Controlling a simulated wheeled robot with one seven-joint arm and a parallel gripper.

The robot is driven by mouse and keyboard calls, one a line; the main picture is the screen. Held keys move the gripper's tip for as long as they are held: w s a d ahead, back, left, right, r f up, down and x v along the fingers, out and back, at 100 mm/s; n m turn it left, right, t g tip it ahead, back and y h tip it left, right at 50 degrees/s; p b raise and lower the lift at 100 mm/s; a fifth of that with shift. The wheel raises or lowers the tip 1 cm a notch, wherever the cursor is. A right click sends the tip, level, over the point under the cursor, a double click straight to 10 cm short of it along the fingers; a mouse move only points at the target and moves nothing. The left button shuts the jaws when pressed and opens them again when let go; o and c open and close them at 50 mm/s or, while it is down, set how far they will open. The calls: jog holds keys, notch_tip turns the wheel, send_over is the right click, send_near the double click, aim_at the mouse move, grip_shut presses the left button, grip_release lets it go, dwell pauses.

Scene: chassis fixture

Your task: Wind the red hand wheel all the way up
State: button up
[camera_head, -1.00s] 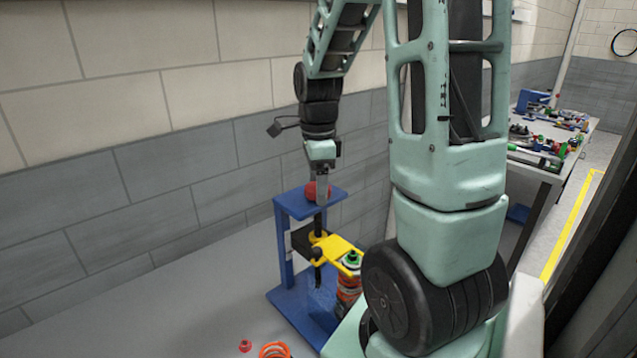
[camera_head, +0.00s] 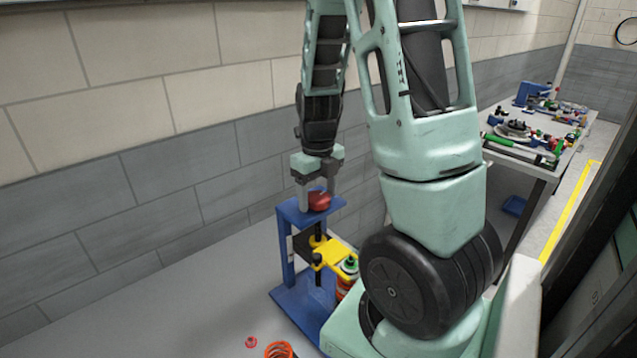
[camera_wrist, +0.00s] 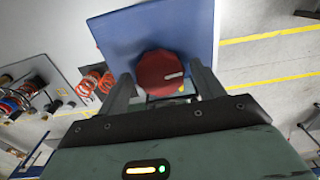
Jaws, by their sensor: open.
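The red hand wheel (camera_head: 319,201) sits on top of the blue fixture (camera_head: 287,210). In the wrist view the wheel (camera_wrist: 160,73) is a red disc with a pale mark on its right side. My gripper (camera_head: 318,200) points down over the fixture with its jaws open. In the wrist view its fingers (camera_wrist: 160,82) stand one on each side of the wheel, with a visible gap on both sides. Below the fixture's top plate, a yellow carriage (camera_head: 334,257) sits on a dark upright screw (camera_head: 318,240). Part of the carriage's right end is close to a green-capped bottle.
A green-capped orange bottle (camera_head: 348,275) stands beside the fixture, partly hidden by my arm base. An orange coil (camera_head: 279,350) and small red ring (camera_head: 251,342) lie on the grey surface. A cluttered workbench (camera_head: 535,165) stands at right. The grey surface left of the fixture is clear.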

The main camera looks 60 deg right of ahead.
jog(key=m+p, duration=0.5)
jog(key=shift+r, duration=0.25)
jog(key=shift+f+m+p, duration=0.2)
jog(key=shift+m+p, duration=0.2)
jog(key=shift+m, duration=0.6)
jog(key=shift+r+m+p, duration=0.25)
jog(key=shift+m+p, duration=0.75)
jog(key=shift+p, duration=0.05)
jog(key=shift+f+m, duration=0.3)
jog(key=shift+m, duration=0.7)
jog(key=m, duration=0.4)
jog(key=shift+s+f, duration=0.1)
jog(key=shift+m, duration=0.5)
